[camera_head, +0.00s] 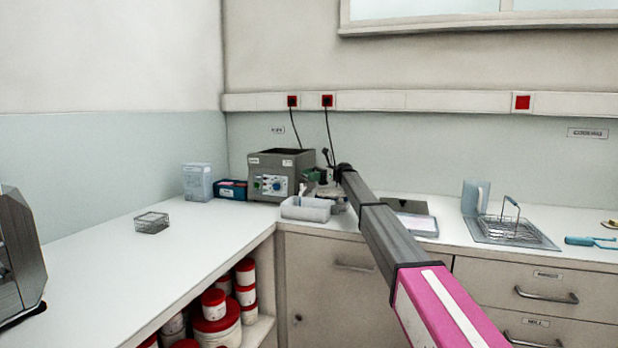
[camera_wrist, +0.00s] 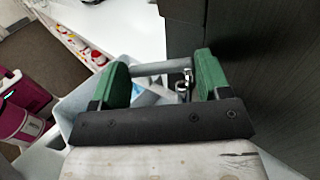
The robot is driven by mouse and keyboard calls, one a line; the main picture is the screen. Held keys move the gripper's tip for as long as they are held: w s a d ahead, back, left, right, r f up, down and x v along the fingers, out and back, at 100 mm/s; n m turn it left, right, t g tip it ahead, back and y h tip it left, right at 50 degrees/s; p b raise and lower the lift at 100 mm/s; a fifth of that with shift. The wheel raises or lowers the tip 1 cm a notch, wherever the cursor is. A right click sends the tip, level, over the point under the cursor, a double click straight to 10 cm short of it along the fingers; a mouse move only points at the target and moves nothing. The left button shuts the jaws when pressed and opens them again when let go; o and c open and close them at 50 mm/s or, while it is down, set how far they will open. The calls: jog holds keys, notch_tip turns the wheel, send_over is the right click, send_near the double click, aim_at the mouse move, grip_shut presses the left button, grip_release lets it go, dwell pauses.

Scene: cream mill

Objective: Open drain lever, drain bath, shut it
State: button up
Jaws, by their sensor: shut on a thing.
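The bath (camera_head: 275,172) is a grey box with a control panel, in the back corner of the counter. Its dark side wall (camera_wrist: 245,60) fills the right of the wrist view. My gripper (camera_head: 318,180) is at its right side; in the wrist view my gripper (camera_wrist: 160,72) has its green pads on both ends of a grey bar, the drain lever (camera_wrist: 155,68). A shiny metal fitting (camera_wrist: 184,86) sits beside the right pad. A pale tub (camera_head: 306,209) stands in front of the bath, below my gripper; it also shows in the wrist view (camera_wrist: 72,105). Any flow is not visible.
A clear container (camera_head: 197,182) and a blue box (camera_head: 231,189) stand left of the bath. A wire basket (camera_head: 152,222) is on the left counter. A jug (camera_head: 475,197) and a basket on a tray (camera_head: 490,238) are at right.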

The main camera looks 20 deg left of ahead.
jog(key=shift+w, duration=0.1)
dwell(0.4)
jog(key=o, duration=0.9)
jog(key=shift+o, duration=0.2)
